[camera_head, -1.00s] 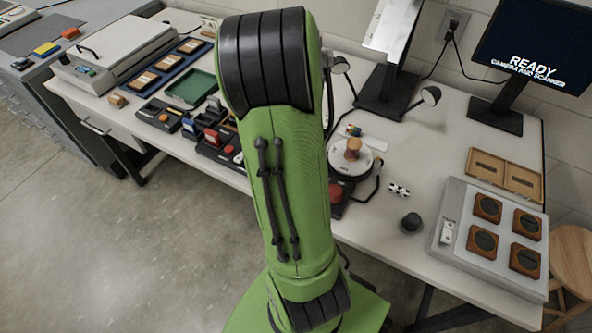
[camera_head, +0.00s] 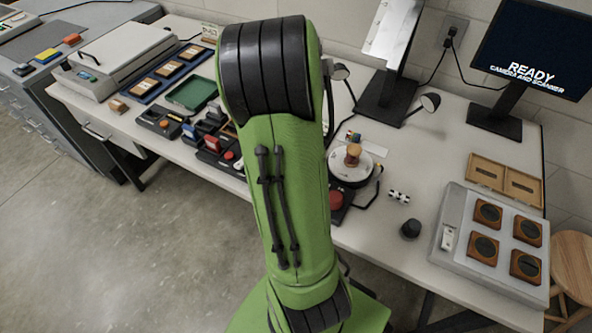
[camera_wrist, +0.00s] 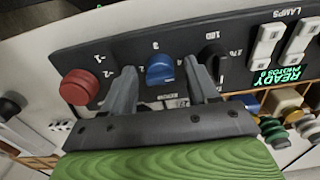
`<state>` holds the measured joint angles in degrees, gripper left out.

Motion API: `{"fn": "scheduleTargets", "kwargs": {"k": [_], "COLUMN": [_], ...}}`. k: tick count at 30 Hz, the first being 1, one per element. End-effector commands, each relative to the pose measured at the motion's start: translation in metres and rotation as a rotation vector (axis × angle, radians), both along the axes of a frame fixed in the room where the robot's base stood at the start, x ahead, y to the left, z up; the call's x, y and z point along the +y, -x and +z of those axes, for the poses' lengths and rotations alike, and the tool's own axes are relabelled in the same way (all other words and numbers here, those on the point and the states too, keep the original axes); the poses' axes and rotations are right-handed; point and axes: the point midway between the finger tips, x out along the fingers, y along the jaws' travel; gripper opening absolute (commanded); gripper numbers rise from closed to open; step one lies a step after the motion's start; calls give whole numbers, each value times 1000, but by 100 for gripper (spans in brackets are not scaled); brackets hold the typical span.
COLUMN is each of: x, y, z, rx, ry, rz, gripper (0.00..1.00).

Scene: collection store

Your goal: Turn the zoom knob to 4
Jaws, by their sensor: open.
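In the wrist view, a dark control panel (camera_wrist: 245,60) carries a blue knob (camera_wrist: 160,69), a black knob (camera_wrist: 212,59) and a red button (camera_wrist: 79,87). I cannot read which is the zoom knob; some labels are hidden by the fingers. My gripper (camera_wrist: 161,84) is open. Its fingers reach to either side of the blue knob, the right one close to the black knob. I cannot tell whether they touch. In the head view, my arm hides most of the panel; the red button (camera_head: 336,199) shows.
White lamp switches (camera_wrist: 268,45) and a green "READY" display (camera_wrist: 284,75) sit at the panel's right. In the head view, a round turntable (camera_head: 350,168) stands behind the panel. A black cylinder (camera_head: 410,229) and a grey box (camera_head: 455,255) are to the right.

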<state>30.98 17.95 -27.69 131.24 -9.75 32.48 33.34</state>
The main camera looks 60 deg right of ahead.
Motion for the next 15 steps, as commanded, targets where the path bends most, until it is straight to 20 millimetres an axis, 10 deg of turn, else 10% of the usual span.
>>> {"fn": "scheduleTargets", "kwargs": {"k": [15], "x": [0], "y": [-1], "z": [134], "rx": [-4], "ry": [3], "rz": [1], "gripper": [59]}}
